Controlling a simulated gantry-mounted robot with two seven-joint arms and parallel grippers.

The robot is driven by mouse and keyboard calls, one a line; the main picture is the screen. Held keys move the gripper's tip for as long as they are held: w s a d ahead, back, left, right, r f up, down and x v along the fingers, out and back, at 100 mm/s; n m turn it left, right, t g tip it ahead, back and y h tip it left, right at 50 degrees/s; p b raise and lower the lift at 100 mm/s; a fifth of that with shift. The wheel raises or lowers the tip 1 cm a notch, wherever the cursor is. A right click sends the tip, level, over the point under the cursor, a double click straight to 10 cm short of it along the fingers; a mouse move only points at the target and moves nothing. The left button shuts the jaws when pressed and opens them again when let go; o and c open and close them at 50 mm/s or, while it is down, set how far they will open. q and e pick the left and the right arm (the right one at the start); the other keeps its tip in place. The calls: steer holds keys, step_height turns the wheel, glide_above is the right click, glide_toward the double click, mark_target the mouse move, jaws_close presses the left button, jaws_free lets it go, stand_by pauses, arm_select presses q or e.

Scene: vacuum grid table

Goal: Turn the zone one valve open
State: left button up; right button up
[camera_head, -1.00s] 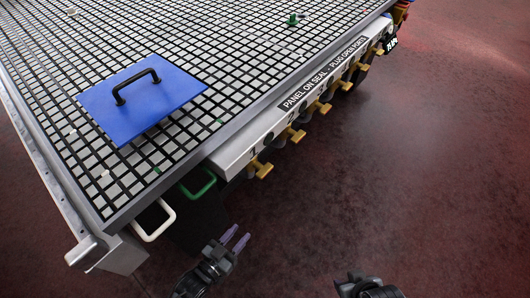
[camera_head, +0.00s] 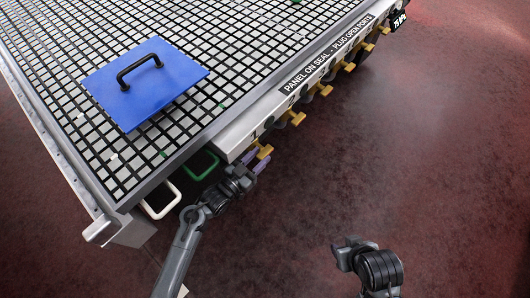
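The zone one valve (camera_head: 265,151) is a yellow handle below the number 1 on the table's front rail. My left gripper (camera_head: 256,160) is right at this valve, its two purple fingertips beside the handle. The fingers look spread apart, with the handle near their tips. I cannot tell whether they touch it. My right gripper (camera_head: 350,244) is at the bottom right, away from the table; its fingers are hard to make out.
The grid table (camera_head: 230,62) carries a blue panel (camera_head: 150,85) with a black handle. More yellow valves (camera_head: 296,118) line the rail to the right. A green handle (camera_head: 203,165) and a white handle (camera_head: 163,203) hang left of my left gripper. The floor at right is clear.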

mark_target(265, 152)
arm_select(q)
steer(key=shift+b+x, duration=0.45)
steer(key=shift+x, duration=1.25)
steer(key=shift+s, duration=0.1)
jaws_close()
